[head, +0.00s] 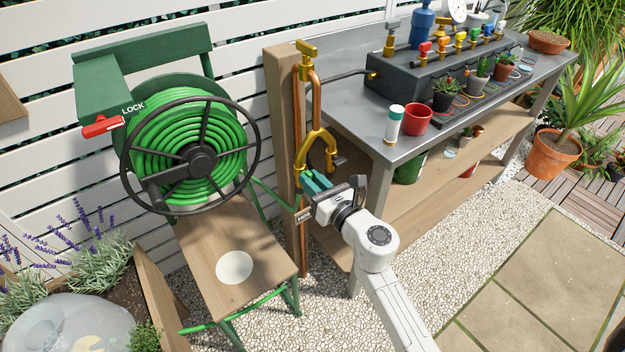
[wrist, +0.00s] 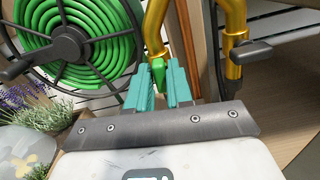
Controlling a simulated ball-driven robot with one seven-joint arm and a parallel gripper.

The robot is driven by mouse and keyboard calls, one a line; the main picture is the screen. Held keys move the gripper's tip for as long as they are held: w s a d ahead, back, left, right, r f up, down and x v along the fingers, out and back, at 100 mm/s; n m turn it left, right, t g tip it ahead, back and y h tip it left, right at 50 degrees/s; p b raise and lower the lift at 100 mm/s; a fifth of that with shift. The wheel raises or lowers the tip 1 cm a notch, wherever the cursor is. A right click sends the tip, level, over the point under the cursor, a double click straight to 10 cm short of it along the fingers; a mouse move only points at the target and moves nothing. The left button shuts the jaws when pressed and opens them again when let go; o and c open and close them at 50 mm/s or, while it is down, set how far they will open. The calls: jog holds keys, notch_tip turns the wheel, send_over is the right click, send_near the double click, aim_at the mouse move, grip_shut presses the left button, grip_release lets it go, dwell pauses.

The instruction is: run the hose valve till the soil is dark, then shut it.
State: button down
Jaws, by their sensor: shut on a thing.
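A brass Y-shaped splitter (head: 315,148) hangs on the copper pipe beside a wooden post; its two branches also show in the wrist view (wrist: 234,25). A small green lever (wrist: 158,72) sits under the left branch. My gripper (head: 314,185) has its teal fingers around it; in the wrist view the fingertips (wrist: 164,75) close on it from both sides. The right branch has a dark lever (wrist: 250,52), apart from my fingers. A tag reading HOSE (head: 304,216) hangs below. No running water is visible. Dark brown soil (head: 125,287) shows in the lavender planter.
A metal-topped bench (head: 345,120) with pots and a manifold (head: 440,78) stands right. Gravel (head: 455,235) in front is clear.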

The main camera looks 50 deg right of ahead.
jog(key=shift+d+f+m+p, duration=0.1)
jog(key=shift+m+p, duration=1)
jog(key=shift+m, duration=3)
jog(key=shift+d+f+m+p, duration=0.1)
jog(key=shift+m+p, duration=1)
jog(key=shift+m, duration=3)
jog(key=c, duration=1.1)
grip_release()
jog(key=shift+c, duration=0.2)
jog(key=shift+s, duration=0.1)
jog(key=b+v, duration=0.1)
jog(key=v, duration=0.9)
jog(key=shift+s+a, duration=0.15)
jog(key=shift+s, duration=0.2)
